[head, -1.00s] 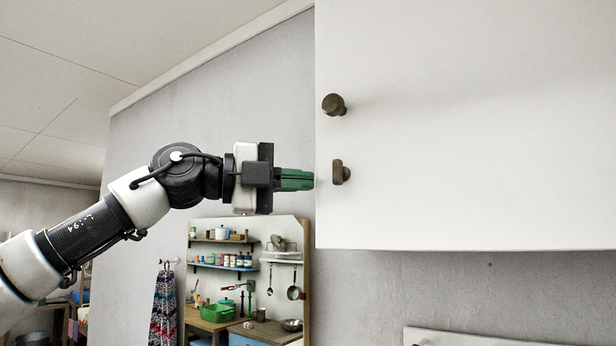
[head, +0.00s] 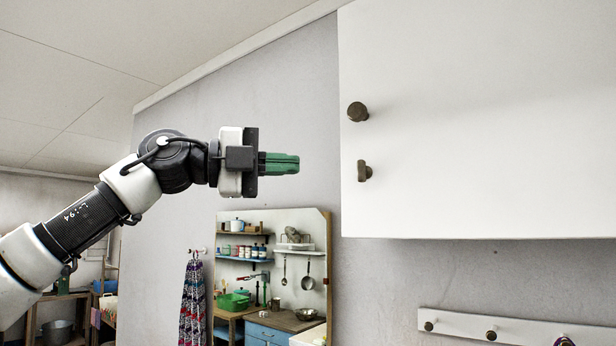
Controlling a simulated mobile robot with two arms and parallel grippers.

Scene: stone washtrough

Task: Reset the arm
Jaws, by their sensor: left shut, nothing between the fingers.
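My left gripper (head: 283,163) has green fingers and comes in from the left in the head view. Its fingers are shut with nothing between them and point right. It is in the air, to the left of the white wall cabinet (head: 480,120), with a clear gap in the picture between its tips and the cabinet's left edge. The cabinet has a round dark knob (head: 357,111) and a second dark knob (head: 364,171) below it. My right gripper is not in view.
A mirror (head: 272,275) on the grey wall shows shelves, a green basin and hanging pans. A patterned cloth (head: 192,305) hangs left of it. A white peg rail (head: 500,328) is below the cabinet. A pot (head: 57,331) stands at the lower left.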

